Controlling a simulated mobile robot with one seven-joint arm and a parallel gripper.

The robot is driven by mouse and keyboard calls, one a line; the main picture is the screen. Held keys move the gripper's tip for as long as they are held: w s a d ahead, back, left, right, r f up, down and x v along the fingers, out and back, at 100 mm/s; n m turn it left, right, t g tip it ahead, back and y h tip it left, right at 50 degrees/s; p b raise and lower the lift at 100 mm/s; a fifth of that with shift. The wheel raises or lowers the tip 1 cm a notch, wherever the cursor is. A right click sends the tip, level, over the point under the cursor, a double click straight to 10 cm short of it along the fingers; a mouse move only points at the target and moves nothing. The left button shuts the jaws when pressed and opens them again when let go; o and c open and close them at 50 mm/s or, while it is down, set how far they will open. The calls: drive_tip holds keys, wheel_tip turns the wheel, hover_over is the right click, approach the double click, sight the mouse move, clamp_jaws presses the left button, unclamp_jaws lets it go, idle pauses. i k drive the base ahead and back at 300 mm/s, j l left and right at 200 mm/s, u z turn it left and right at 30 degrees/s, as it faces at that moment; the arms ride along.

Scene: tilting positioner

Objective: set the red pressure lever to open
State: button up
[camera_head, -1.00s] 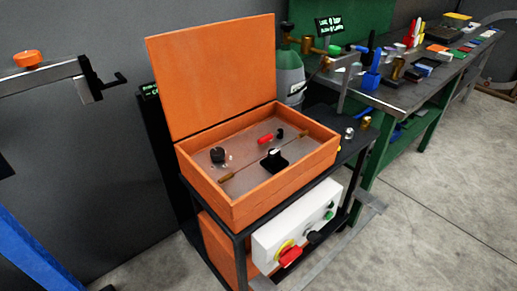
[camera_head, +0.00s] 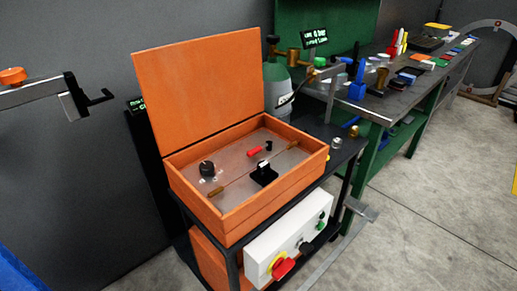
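An orange case (camera_head: 232,222) stands with its lid (camera_head: 200,85) raised on a black cart. On its grey inner panel lies a small red lever (camera_head: 254,152), with a small black part (camera_head: 268,146) at its right end. Below, a white box (camera_head: 262,246) on the cart's front carries a larger red handle (camera_head: 284,267) on a yellow disc (camera_head: 277,261). I cannot tell for sure which red part is the pressure lever, nor read its setting. My gripper is not in view.
A long workbench (camera_head: 390,98) with many tools runs right. At left, a grey bar with an orange knob (camera_head: 12,76) juts out. Floor (camera_head: 440,190) at right is clear.

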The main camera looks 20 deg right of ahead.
sight(268, 145)
drive_tip(key=i+l+z, duration=0.15)
drive_tip(key=l+z, duration=0.15)
drive_tip(key=i+l+z, duration=0.5)
drive_tip(key=l+z, duration=0.15)
drive_tip(key=l, duration=0.15)
